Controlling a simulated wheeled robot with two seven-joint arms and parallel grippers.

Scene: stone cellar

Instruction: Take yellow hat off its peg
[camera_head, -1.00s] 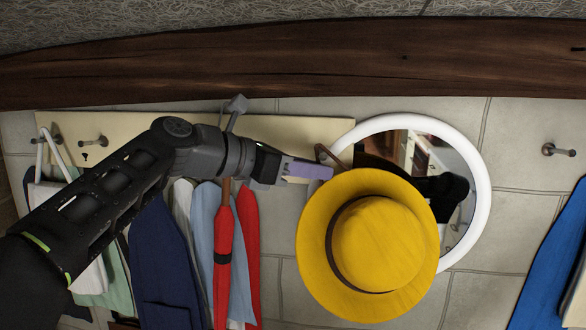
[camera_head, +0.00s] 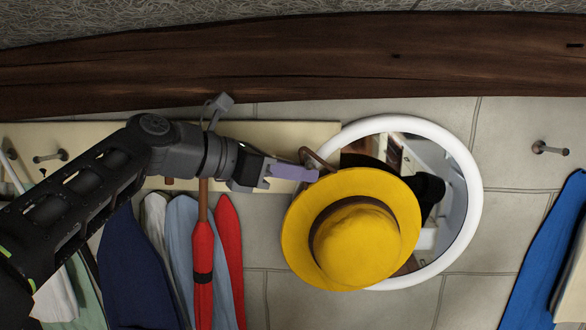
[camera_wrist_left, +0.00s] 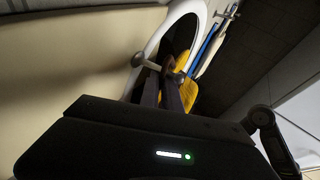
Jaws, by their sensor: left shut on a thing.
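The yellow hat (camera_head: 360,240), with a dark brown band, hangs in front of the round mirror in the head view. A brown loop (camera_head: 318,158) stands at its upper left edge. My left gripper (camera_head: 308,173) is at that edge, shut on the hat, apparently at its loop. In the left wrist view, part of the hat (camera_wrist_left: 188,93) shows behind the fingers (camera_wrist_left: 165,92). A peg with a round knob (camera_wrist_left: 148,60) is close beside them. I cannot tell whether the loop is still around the peg. My right gripper is not in view.
A white-framed round mirror (camera_head: 474,210) is on the tiled wall behind the hat. Clothes and a red umbrella (camera_head: 203,265) hang at left below a cream board (camera_head: 285,135). A bare peg (camera_head: 550,148) and blue garment (camera_head: 545,260) are at right. A wooden beam (camera_head: 300,65) runs above.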

